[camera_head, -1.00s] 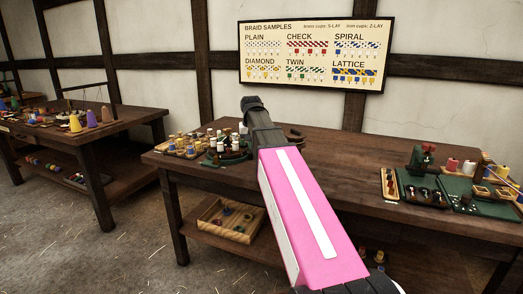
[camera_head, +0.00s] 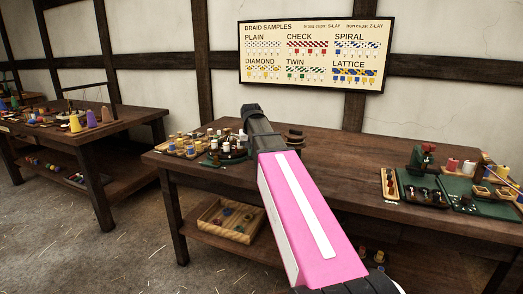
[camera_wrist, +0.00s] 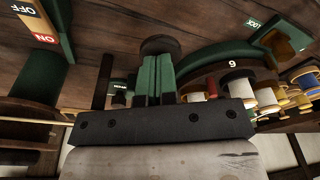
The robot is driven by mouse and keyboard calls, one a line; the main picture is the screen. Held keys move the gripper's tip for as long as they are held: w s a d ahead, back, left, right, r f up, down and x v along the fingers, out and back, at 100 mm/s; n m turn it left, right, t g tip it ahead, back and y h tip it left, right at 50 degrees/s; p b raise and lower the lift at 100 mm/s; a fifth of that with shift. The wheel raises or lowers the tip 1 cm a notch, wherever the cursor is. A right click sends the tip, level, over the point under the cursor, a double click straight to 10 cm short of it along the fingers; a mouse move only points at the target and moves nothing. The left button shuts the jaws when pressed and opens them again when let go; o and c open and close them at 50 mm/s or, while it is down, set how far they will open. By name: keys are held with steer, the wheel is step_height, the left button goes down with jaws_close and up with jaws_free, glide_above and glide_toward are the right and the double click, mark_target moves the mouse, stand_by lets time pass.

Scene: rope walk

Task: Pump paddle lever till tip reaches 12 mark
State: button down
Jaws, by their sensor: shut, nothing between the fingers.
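My gripper (camera_head: 250,112) is shut and empty, low over the left part of the middle bench in the head view. It is beside a round stand of white bobbins (camera_head: 232,148). In the wrist view, a narrow paired green part (camera_wrist: 158,80) stands above the dark screwed bar; a dark round end (camera_wrist: 159,45) is at its top. I cannot tell whether it touches anything.
An ON/OFF plate (camera_wrist: 38,20) and a green LOCK tag (camera_wrist: 257,24) show in the wrist view. Coloured spools (camera_head: 180,145) stand left of the bobbins. Green trays with tools (camera_head: 425,190) lie at the right. The bench middle (camera_head: 345,165) is clear.

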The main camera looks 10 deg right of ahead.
steer(key=shift+f, duration=1.35)
stand_by(0.6)
steer(key=shift+r, duration=0.15)
steer(key=shift+w+d+r, duration=0.1)
steer(key=shift+w+r, duration=0.05)
steer(key=shift+r, duration=3.3)
steer(key=shift+f, duration=0.25)
